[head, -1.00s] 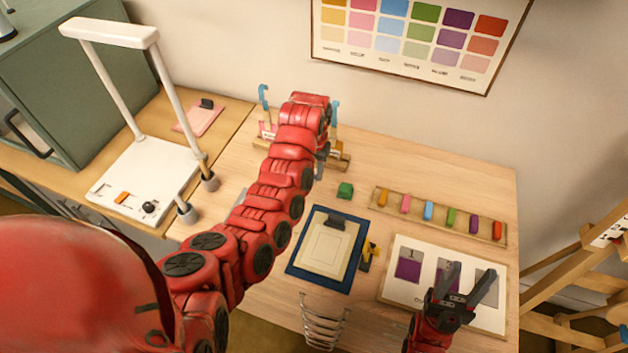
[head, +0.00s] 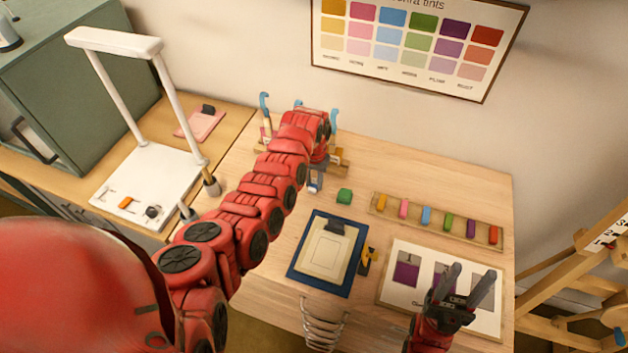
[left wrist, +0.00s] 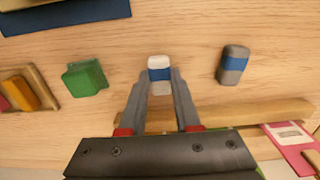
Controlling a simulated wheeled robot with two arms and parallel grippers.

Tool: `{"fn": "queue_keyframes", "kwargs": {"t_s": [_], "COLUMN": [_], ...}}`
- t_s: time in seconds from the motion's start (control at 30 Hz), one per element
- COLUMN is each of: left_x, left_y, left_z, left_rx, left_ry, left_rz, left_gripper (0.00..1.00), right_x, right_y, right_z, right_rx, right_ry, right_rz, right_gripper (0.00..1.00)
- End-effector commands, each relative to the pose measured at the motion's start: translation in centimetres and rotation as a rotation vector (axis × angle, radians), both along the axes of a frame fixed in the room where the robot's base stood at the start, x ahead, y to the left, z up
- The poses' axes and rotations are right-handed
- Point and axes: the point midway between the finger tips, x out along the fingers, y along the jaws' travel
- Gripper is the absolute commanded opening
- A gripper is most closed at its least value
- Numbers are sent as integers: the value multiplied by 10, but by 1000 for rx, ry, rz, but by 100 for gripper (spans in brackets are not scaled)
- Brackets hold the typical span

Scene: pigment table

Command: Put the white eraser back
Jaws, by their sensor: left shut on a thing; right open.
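The white eraser (left wrist: 160,68) has a blue band and sits between the fingertips of my left gripper (left wrist: 159,84), which is shut on it, in the left wrist view. In the head view my left gripper (head: 316,178) is over the back part of the table, left of a green block (head: 344,196). A grey eraser (left wrist: 233,65) with a blue band lies on the wood to the right in the wrist view; my arm seems to hide it in the head view. My right gripper (head: 468,286) is open and empty above the white swatch card (head: 400,291).
A wooden rack (head: 265,150) with blue hooks stands behind my left gripper. A tray of coloured sticks (head: 438,219) lies at the back right. A blue clipboard (head: 302,274) and a wire rack (head: 324,322) are nearer the front. Bare wood lies around the green block.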

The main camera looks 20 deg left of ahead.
Motion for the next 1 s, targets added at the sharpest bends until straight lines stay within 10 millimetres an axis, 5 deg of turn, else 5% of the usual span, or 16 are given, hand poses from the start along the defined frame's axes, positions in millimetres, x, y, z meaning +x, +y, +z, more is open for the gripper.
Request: {"fn": "queue_keyframes", "kwargs": {"t_s": [0.07,0.1,0.23,0.67,1.0], "left_x": [0,0,0,1,2], "left_y": [0,0,0,0,0], "left_z": [-4,-3,-2,4,58], "left_rx": [0,0,0,1,1], "left_ry": [0,0,0,-2,-9], "left_rz": [0,0,0,-1,1], "left_gripper": [0,37,60,61,61], "right_x": [0,0,0,0,0], "right_y": [0,0,0,0,0], "right_z": [-3,-2,-2,-2,-26], "right_rx": [0,0,0,0,0], "right_ry": [0,0,0,0,0], "right_rz": [0,0,0,0,0], "right_gripper": [50,50,50,50,50]}}
